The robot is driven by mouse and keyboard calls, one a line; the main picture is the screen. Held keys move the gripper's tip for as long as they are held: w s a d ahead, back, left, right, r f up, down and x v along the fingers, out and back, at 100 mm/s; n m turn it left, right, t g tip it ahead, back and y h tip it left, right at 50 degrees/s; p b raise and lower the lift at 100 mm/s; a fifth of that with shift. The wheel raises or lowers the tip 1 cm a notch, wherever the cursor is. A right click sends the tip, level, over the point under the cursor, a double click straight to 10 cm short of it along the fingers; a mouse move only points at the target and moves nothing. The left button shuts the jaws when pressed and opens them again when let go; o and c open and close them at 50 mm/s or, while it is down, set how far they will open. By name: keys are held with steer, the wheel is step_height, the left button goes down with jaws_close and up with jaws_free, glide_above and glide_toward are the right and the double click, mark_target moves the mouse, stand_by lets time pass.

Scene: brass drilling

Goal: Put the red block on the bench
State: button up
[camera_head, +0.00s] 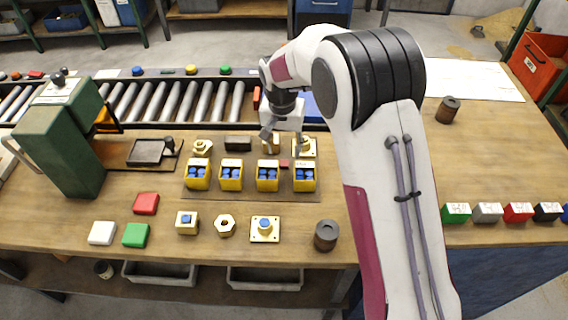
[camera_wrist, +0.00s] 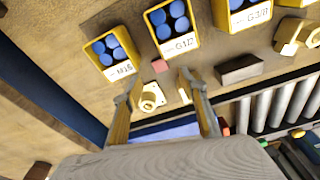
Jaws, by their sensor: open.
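A red block (camera_head: 146,204) lies flat on the wooden bench (camera_head: 60,225) at the front left, beside a green block (camera_head: 136,235) and a white block (camera_head: 102,233). Another red block (camera_head: 518,211) stands in a row of coloured blocks at the right. A small reddish block (camera_head: 285,163) lies behind the yellow bins; it shows pinkish in the wrist view (camera_wrist: 160,66). My gripper (camera_head: 282,143) is open and empty above the back of the bench, close to that small block. In the wrist view my fingers (camera_wrist: 158,78) are spread, with a brass fitting (camera_wrist: 150,97) visible between them.
Yellow bins (camera_head: 231,178) with blue parts stand in a row before my gripper. Behind runs a roller conveyor (camera_head: 190,100). A green drilling machine (camera_head: 68,140) stands left. Brass parts (camera_head: 265,229) and a dark cylinder (camera_head: 326,235) sit at the front. Bare bench lies far left.

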mark_target(284, 163)
steer(key=shift+f, duration=0.25)
steer(key=shift+f, duration=1.8)
steer(key=shift+w+f, duration=0.15)
steer(key=shift+f, duration=0.65)
jaws_close()
